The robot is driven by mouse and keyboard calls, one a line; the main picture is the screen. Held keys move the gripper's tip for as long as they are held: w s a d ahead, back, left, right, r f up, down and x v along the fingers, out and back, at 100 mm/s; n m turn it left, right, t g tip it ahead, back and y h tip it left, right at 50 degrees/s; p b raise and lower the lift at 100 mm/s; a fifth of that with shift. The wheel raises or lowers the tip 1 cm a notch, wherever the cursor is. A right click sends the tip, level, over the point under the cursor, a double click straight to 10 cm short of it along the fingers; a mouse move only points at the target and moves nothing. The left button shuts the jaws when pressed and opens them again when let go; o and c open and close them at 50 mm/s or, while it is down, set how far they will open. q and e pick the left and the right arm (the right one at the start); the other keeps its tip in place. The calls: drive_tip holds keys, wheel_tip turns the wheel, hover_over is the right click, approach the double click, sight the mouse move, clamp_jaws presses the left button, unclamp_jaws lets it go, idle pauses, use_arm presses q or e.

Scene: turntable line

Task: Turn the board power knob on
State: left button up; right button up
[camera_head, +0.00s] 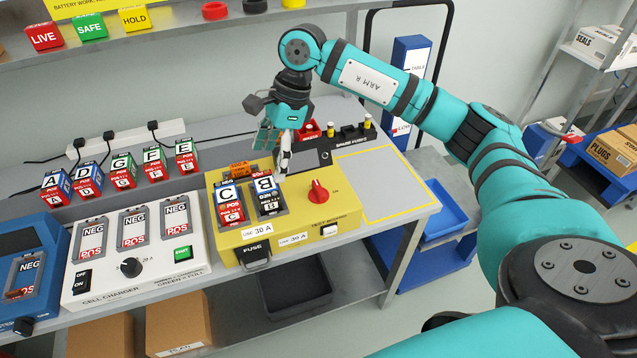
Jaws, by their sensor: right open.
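The yellow test board (287,222) lies on the bench. My right gripper (281,165) hangs fingers down over the back of the board, left of and behind the knob. It is open and apart from the knob, close to the black battery B (268,197). Battery B and red battery C (229,203) sit in the board's two slots. My left gripper is not in view.
A white cell charger (133,255) with empty slots stands left of the board. Several lettered batteries (122,171) stand behind it. A yellow-outlined grey area (382,182) to the right is clear. A blue device (35,280) is at the left edge.

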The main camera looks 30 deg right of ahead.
sight(319, 187)
drive_tip(key=d+r+h, duration=0.3)
drive_tip(key=d+h, duration=0.1)
drive_tip(key=d, duration=0.7)
drive_tip(key=shift+m, duration=0.3)
drive_tip(key=f+p, duration=0.1)
drive_tip(key=f, duration=0.4)
drive_tip(key=f+p, duration=0.1)
drive_tip(key=f, duration=0.5)
drive_tip(key=f+p, duration=0.2)
drive_tip(key=f, duration=0.4)
drive_tip(key=shift+s+a, duration=0.25)
drive_tip(key=shift+a, duration=0.1)
drive_tip(key=shift+c, duration=0.3)
drive_tip(key=c, duration=1.1)
